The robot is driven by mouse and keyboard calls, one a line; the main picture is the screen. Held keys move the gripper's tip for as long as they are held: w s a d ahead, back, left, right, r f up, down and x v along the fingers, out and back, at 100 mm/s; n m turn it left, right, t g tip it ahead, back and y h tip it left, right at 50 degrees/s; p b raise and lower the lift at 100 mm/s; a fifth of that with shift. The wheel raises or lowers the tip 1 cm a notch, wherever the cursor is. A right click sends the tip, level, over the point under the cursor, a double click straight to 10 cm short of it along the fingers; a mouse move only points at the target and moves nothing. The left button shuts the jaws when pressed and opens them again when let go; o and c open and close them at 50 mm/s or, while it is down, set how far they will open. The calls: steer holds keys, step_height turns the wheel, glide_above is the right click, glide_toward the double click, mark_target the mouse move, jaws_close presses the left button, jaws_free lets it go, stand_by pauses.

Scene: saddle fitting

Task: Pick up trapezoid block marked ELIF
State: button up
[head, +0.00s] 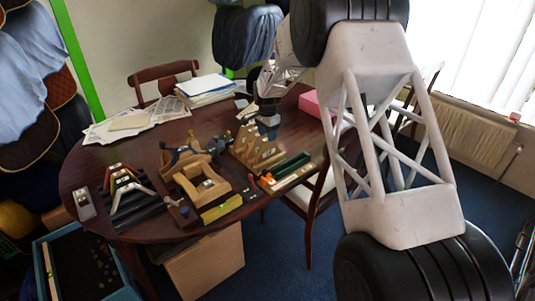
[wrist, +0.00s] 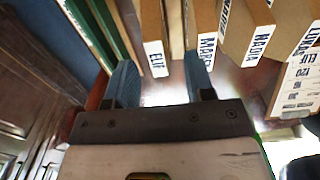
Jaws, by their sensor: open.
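The trapezoid block marked ELIF (wrist: 153,32) is tan wood with a white end label, at the top middle of the wrist view. My gripper (wrist: 160,82) is open, its two blue-grey fingers pointing toward the blocks. The ELIF label appears between the fingers; nothing is seen gripped. The right finger overlaps the area by a block whose label starts MAR (wrist: 206,20), partly hidden. In the head view my gripper (head: 268,120) is small, above the back of the wooden block row (head: 258,150); ELIF cannot be told apart there.
Blocks marked NADIA (wrist: 250,28) and LUKAS (wrist: 288,30) stand to the right. A printed card (wrist: 298,85) lists ELIF and others.

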mark_target(268, 144)
steer(key=shift+s+d+f, duration=0.1)
steer(key=shift+f, duration=2.5)
jaws_close()
